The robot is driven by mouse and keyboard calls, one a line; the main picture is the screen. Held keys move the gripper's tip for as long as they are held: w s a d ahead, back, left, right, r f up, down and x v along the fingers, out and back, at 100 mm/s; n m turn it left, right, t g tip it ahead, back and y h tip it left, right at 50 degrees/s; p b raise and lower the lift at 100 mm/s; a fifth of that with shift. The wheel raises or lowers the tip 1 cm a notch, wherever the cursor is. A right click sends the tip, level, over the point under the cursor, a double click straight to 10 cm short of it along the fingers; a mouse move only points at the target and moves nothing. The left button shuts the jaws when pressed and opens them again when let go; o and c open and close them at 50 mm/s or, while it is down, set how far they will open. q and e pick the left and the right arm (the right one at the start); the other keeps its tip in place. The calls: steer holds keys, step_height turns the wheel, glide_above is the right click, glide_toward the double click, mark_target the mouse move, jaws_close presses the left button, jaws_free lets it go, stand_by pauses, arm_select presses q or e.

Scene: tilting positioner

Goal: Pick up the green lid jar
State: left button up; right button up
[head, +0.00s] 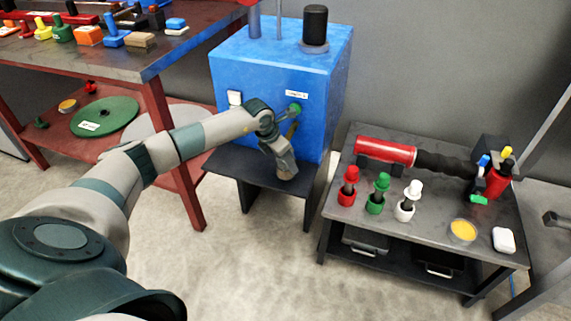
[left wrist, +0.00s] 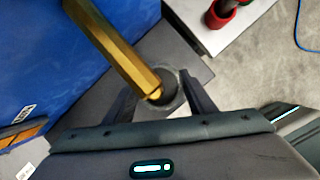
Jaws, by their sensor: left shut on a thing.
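The green lid jar (head: 377,194), with a dark middle and green top and base, stands upright on the small grey table, between a red one (head: 348,187) and a white one (head: 409,201). My left gripper (head: 287,172) is well to its left, low before the blue box. In the left wrist view its fingers (left wrist: 165,88) are shut on a grey round piece (left wrist: 172,98), partly hidden behind a brass hexagonal bar (left wrist: 115,45). The green lid jar does not show in that view. My right gripper is not in view.
The blue box (head: 265,85) stands on a dark stand (head: 250,172) beside the red workbench (head: 150,65). The small table (head: 440,195) also holds a red cylinder (head: 385,150), a yellow-topped dish (head: 463,230) and a white block (head: 503,240). Bare floor lies between stand and table.

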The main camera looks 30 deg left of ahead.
arm_select(q)
steer(key=shift+v, duration=1)
steer(key=s+a, duration=0.3)
steer(key=s, duration=0.5)
steer(key=s+a, duration=0.3)
steer(key=s, duration=0.5)
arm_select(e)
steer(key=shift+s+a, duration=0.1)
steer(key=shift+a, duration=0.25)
arm_select(q)
steer(key=shift+s, duration=0.1)
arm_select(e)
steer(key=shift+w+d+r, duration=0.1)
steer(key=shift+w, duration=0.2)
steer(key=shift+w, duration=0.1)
arm_select(q)
steer(key=shift+r, duration=0.1)
